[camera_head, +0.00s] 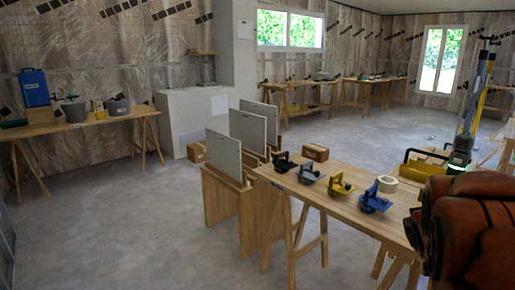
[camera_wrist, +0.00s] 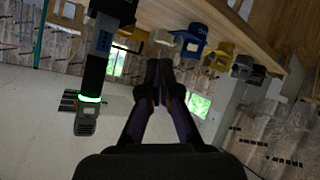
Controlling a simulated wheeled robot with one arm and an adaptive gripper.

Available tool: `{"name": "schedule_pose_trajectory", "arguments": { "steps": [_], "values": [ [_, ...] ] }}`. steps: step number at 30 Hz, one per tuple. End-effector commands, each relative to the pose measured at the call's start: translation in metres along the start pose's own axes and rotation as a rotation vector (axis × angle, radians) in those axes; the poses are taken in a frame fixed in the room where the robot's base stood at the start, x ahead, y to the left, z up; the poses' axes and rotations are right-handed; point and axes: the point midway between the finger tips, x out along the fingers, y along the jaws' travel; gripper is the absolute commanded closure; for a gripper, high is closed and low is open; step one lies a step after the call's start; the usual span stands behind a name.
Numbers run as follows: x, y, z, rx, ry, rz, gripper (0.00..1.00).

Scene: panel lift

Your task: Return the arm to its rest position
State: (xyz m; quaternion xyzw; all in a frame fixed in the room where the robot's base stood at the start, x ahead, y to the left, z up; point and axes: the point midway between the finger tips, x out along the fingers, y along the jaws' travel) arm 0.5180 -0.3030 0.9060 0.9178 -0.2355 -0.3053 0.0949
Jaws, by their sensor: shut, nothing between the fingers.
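My gripper (camera_wrist: 158,82) shows in the middle of the wrist view. Its two dark fingers are together with nothing between them. It is apart from the workbench (camera_wrist: 240,30), which appears tilted along the top of that view. In the head view I cannot make out the gripper. The same workbench (camera_head: 330,200) stands there at centre right. Grey panels (camera_head: 248,128) stand upright in a wooden rack (camera_head: 228,190) at its left end.
On the bench are black tools (camera_head: 308,174), a yellow tool (camera_head: 340,186), a blue tool (camera_head: 374,199) and a tape roll (camera_head: 387,184). A device with a green glowing ring (camera_head: 458,154) stands at right; it also shows in the wrist view (camera_wrist: 86,120). Floor at left is clear.

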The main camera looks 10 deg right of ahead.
Motion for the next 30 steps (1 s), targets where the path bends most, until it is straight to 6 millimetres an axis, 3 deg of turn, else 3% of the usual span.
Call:
{"name": "schedule_pose_trajectory", "arguments": {
  "steps": [11, 18, 24, 30],
  "values": [
    [-0.096, -0.096, 0.109, -0.015, -0.456, -0.159, 1.0],
    [-0.187, -0.144, 0.183, -0.089, -0.759, -0.292, 1.0],
    [-0.256, -0.162, 0.227, -0.167, -0.952, -0.379, 1.0],
    [-0.309, -0.169, 0.256, -0.241, -1.093, -0.442, 1.0]
  ]
}}
